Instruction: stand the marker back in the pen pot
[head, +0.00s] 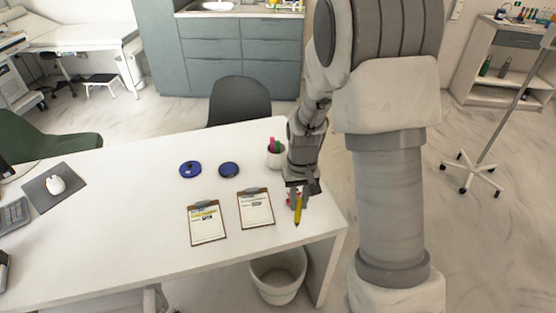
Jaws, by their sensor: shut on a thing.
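The marker (297,213) is yellow with a dark tip and hangs roughly upright, tip down, from my gripper (298,191). My gripper is shut on its upper part, over the right end of the white desk. I cannot tell the exact height of the tip above the desk top.
Two clipboards (207,225) (255,208) lie left of my gripper. Two round blue things (190,169) (229,170) lie behind them. A white bin (278,278) stands below the desk's front edge. A dark chair (240,101) is behind the desk (130,215).

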